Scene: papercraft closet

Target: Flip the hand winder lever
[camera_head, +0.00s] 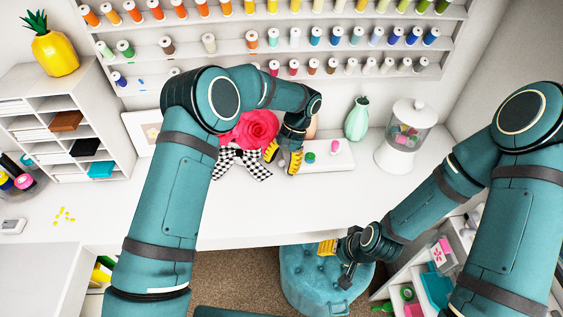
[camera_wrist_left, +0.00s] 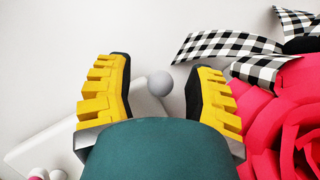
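The hand winder (camera_head: 338,160) is a white, low base on the desk, with a green spool (camera_head: 310,157) and a pink spool (camera_head: 335,146) on it. In the left wrist view, part of the white base (camera_wrist_left: 40,145) shows at lower left. A grey ball (camera_wrist_left: 160,84), which looks like the lever's knob, appears between the fingers of my left gripper (camera_wrist_left: 157,77). The lever's arm is hidden. My left gripper (camera_head: 283,157) is open, pointing down at the winder's left end. My right gripper (camera_head: 337,248) is low, before the blue stool; its fingers are unclear.
A red paper rose (camera_head: 249,130) with a checkered bow (camera_head: 240,163) stands close left of my left gripper. A mint vase (camera_head: 357,119) and a glass jar (camera_head: 408,127) stand to the right. A blue stool (camera_head: 318,282) is below the desk. The desk's front is clear.

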